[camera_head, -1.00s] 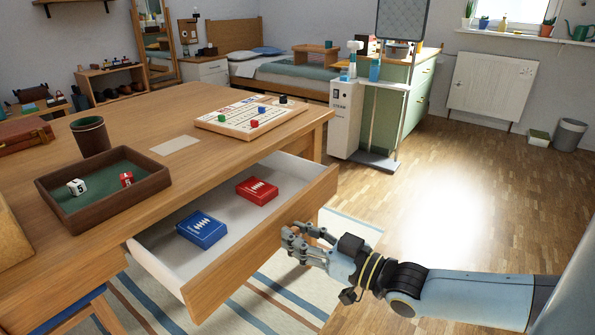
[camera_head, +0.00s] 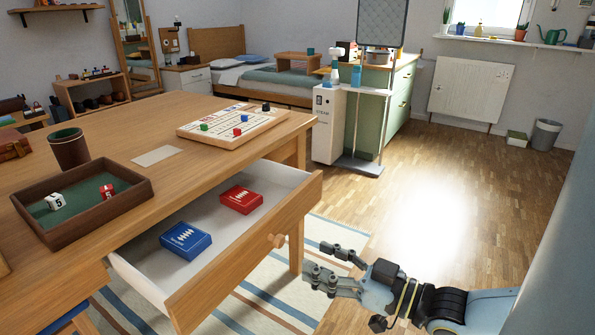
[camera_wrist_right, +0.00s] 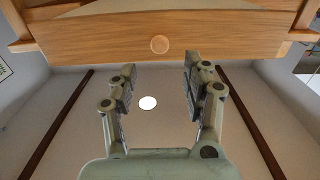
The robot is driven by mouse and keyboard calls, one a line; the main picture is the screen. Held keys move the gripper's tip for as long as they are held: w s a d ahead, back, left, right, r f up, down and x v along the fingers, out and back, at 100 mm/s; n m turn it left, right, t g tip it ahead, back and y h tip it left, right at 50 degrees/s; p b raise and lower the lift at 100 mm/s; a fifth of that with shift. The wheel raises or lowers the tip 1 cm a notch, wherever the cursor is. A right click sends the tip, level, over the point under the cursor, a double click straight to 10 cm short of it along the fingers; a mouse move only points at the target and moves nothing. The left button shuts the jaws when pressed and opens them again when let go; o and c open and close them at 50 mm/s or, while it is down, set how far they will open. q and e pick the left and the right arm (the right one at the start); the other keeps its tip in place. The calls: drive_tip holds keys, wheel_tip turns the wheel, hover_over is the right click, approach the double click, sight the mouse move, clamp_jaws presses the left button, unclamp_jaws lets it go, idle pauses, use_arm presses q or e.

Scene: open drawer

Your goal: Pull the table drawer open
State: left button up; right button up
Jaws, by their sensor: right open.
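The table drawer (camera_head: 245,255) stands pulled out from the wooden table (camera_head: 120,110), with its white inside showing. A blue card box (camera_head: 185,240) and a red card box (camera_head: 241,199) lie in it. The round wooden knob (camera_head: 277,241) is on the drawer front and also shows in the right wrist view (camera_wrist_right: 160,44). My right gripper (camera_head: 326,262) is open and empty, to the right of the knob and apart from it. In the right wrist view the open fingers (camera_wrist_right: 157,75) point toward the drawer front, with the knob beyond their tips. My left gripper is not in view.
On the table top are a brown dice tray (camera_head: 130,192), a cup (camera_head: 69,148) and a game board (camera_head: 232,125). A striped rug (camera_head: 325,240) lies under the table. The wooden floor (camera_head: 440,190) on the right is clear.

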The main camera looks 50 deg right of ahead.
drive_tip(key=shift+s+d, duration=0.15)
drive_tip(key=shift+s, duration=1.65)
drive_tip(key=shift+w, duration=0.1)
